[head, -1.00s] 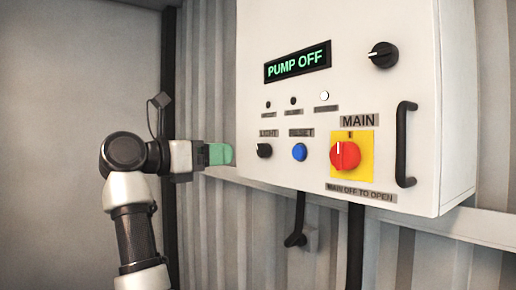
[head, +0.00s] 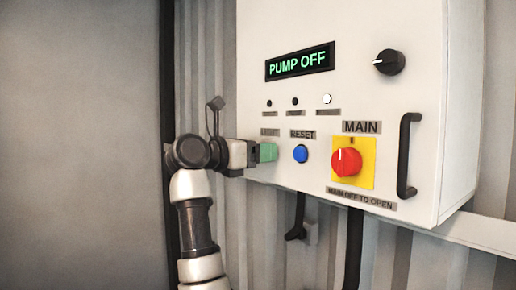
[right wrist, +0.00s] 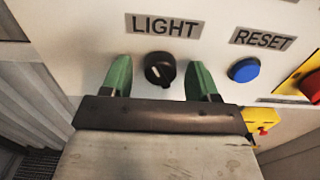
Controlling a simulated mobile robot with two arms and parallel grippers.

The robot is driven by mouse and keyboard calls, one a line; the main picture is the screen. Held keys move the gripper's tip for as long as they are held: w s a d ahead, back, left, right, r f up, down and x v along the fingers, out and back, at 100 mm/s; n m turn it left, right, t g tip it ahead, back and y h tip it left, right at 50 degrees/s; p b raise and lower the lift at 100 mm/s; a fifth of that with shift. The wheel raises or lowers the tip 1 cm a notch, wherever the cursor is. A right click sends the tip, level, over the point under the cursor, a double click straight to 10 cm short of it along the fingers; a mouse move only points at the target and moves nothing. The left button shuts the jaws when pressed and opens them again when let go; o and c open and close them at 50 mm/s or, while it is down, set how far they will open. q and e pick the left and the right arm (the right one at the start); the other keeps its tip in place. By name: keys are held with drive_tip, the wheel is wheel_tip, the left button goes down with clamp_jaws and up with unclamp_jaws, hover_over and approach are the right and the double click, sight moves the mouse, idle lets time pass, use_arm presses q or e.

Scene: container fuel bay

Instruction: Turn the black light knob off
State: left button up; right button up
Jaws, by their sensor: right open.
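The black light knob (right wrist: 159,70) sits under the LIGHT label (right wrist: 165,26) on the white control box (head: 330,100). My right gripper (right wrist: 160,78) is open, with one green finger on each side of the knob and a visible gap to both. In the head view my right gripper (head: 266,152) is at the LIGHT position and hides the knob. The left gripper is not in view.
The blue reset button (head: 300,153) is just right of the light knob. The red main switch (head: 347,161) on a yellow plate is further right. A black handle (head: 408,155) and another black knob (head: 389,62) are at the box's right side. The display (head: 299,62) reads PUMP OFF.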

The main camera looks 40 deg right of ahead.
drive_tip(key=c, duration=0.9)
drive_tip(key=shift+n, duration=0.3)
drive_tip(key=n, duration=1.1)
drive_tip(key=shift+s+r+b, duration=0.1)
drive_tip(key=shift+b, duration=0.25)
drive_tip(key=shift+n, duration=0.3)
